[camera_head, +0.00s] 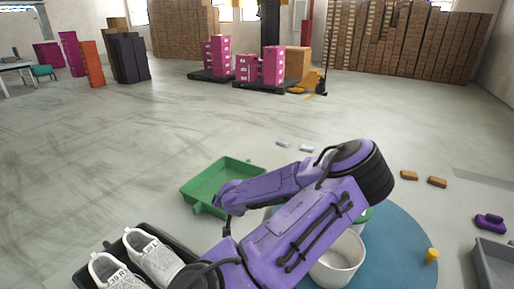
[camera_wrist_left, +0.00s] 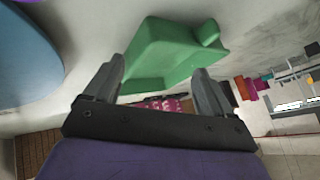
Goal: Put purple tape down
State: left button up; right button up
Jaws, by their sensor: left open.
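A small purple object (camera_head: 489,222), likely the purple tape, lies on the floor at the right edge of the head view. My left gripper (camera_wrist_left: 160,68) is open in the left wrist view, with nothing between its fingers. A green tray (camera_wrist_left: 172,55) shows beyond the fingertips, apart from them as far as I can tell. The same green tray (camera_head: 205,178) lies on the floor left of centre in the head view, beside the end of my purple left arm. The gripper's fingers are not clear there. My right gripper is not in view.
A blue round mat (camera_head: 405,250) carries a white bucket (camera_head: 338,262) and a yellow piece (camera_head: 432,255), partly behind my arm. White shoes (camera_head: 155,257) sit in a black tray at the front left. A grey bin (camera_head: 493,265) stands at right. The floor behind is mostly open.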

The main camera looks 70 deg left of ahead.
pick_arm(q)
jog(key=w+d+f+m+t+h, duration=0.2)
jog(key=w+d+m+t+h, duration=0.2)
jog(key=d+m+h, duration=0.45)
jog(key=w+f+b, duration=0.1)
jog(key=f, duration=0.2)
jog(key=w+f+n+y+b, duration=0.1)
jog(key=f, duration=0.2)
jog(key=w+f+y+b, duration=0.1)
jog(key=f, duration=0.3)
jog(key=shift+w+d+n, duration=0.1)
jog(key=shift+w+n, duration=0.05)
jog(key=shift+n, duration=0.1)
jog(key=shift+r, duration=0.1)
jog(key=c, duration=0.9)
jog(key=shift+o, duration=0.2)
jog(key=shift+r, duration=0.25)
jog(key=r, duration=0.2)
jog(key=d+r+p, duration=0.1)
jog(key=r, duration=0.1)
jog(key=shift+r, duration=0.15)
jog(key=s+d+r+p, duration=0.2)
jog(key=d+r+p, duration=0.2)
jog(key=d+p, duration=0.2)
jog(key=s+d+r+p, duration=0.3)
jog(key=d+r+p, duration=0.1)
jog(key=p, duration=0.7)
jog(key=shift+s+d, duration=0.35)
jog(key=shift+d, duration=0.55)
